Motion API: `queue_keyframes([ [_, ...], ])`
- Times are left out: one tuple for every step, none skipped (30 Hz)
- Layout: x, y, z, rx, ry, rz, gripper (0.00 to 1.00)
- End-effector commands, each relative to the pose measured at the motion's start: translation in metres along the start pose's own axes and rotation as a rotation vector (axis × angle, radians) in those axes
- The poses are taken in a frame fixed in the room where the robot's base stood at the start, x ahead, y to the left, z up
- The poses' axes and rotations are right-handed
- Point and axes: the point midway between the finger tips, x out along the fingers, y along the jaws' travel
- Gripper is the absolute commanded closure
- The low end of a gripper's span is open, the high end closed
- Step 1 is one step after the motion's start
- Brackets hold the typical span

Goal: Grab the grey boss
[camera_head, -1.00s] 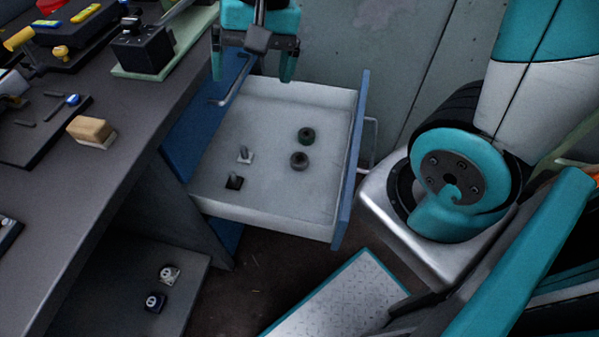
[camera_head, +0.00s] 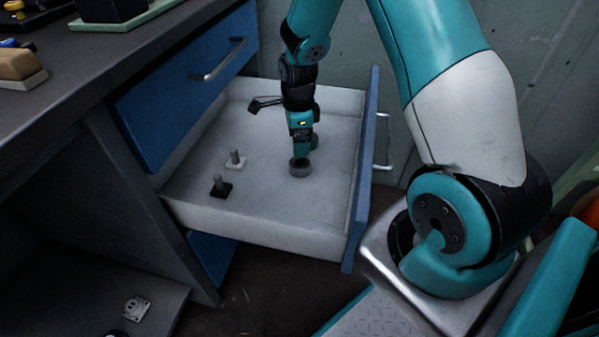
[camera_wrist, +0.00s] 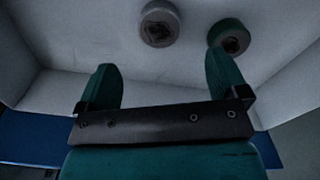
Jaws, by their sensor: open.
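The grey boss (camera_head: 300,168) is a short round piece with a hole, lying on the floor of the open drawer. It also shows in the wrist view (camera_wrist: 159,24), beyond the fingertips and roughly between their lines. A darker, greenish boss (camera_wrist: 231,38) lies to its right there, near the tip of the right finger; in the head view it is mostly hidden behind my gripper. My gripper (camera_head: 304,148) points down into the drawer, just behind the grey boss. In the wrist view my gripper (camera_wrist: 163,72) has its fingers wide apart with nothing between them.
The white drawer (camera_head: 270,232) is pulled out of the blue cabinet. A white-based post (camera_head: 235,160) and a black-based post (camera_head: 221,187) stand in its left part. The drawer's blue front (camera_head: 364,185) rises at the right. The drawer floor between posts and boss is clear.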

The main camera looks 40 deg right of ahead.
Motion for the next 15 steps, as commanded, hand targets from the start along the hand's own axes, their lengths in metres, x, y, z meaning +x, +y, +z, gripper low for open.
queue_keyframes([
  [0.016,0.0,0.0,-0.001,0.0,0.002,0.08],
  [0.021,0.001,0.0,-0.001,0.001,0.003,0.08],
  [0.028,0.0,0.0,-0.001,0.0,0.001,0.08],
  [0.032,0.0,0.0,-0.001,0.0,0.001,0.08],
  [0.035,0.0,0.0,-0.002,0.0,0.001,0.08],
  [0.038,0.0,0.0,-0.002,0.0,0.0,0.08],
  [0.04,0.0,0.0,-0.002,-0.001,0.0,0.08],
  [0.042,0.0,0.0,-0.002,-0.001,-0.001,0.08],
  [0.043,0.0,0.0,-0.002,-0.001,-0.001,0.08],
  [0.044,0.0,0.0,-0.002,-0.001,-0.001,0.08],
  [0.045,0.0,0.0,-0.002,-0.001,-0.001,0.08],
  [0.048,0.0,0.0,-0.002,-0.001,-0.001,0.08],
  [0.051,0.0,0.0,-0.002,-0.001,-0.001,0.08],
  [0.054,0.0,-0.001,-0.002,-0.001,0.0,0.08],
  [0.06,0.001,-0.002,-0.002,0.0,0.001,0.08],
])
